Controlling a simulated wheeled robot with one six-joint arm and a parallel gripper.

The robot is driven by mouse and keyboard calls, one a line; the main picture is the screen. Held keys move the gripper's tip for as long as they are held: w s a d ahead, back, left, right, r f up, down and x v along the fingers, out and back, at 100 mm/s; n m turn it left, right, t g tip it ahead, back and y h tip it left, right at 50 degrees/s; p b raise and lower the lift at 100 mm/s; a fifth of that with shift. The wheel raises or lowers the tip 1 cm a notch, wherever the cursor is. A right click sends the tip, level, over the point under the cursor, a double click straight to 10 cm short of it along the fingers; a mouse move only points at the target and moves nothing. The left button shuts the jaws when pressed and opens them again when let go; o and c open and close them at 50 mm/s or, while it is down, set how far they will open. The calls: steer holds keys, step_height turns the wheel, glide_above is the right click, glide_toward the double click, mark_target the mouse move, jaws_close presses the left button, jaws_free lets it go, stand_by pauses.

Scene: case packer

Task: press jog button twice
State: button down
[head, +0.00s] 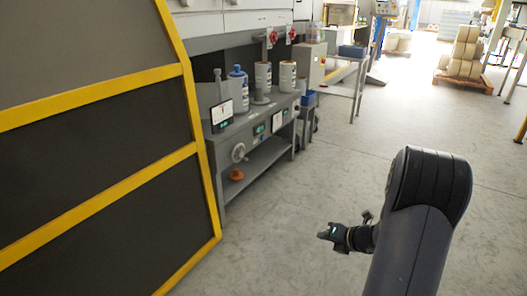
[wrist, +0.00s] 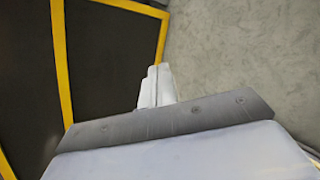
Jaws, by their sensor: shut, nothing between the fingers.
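My gripper (head: 324,235) hangs over open floor in the head view, to the right of the yellow-framed panel and well apart from the machinery. In the wrist view its fingers (wrist: 157,73) are together and empty, against the dark panel and the floor. I cannot make out a jog button in either view. Small control panels with green spots (head: 259,129) are on the front of the grey bench (head: 247,134), too small to read. A grey electrical box (head: 311,65) stands beyond the bench.
A yellow-framed dark guard panel (head: 100,160) fills the left side. A pallet of boxes (head: 463,58) stands far right. The floor between is clear.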

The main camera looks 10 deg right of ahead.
steer(key=d+f+m+t+h+b, duration=0.2)
steer(key=d+f+m+h+b, duration=0.1)
steer(key=d+f+m, duration=0.7)
step_height(320, 180, down, 3)
steer(key=shift+s+d+r+b, duration=0.15)
steer(key=shift+s+d+b, duration=0.4)
steer(key=shift+d, duration=0.55)
steer(key=shift+w, duration=0.15)
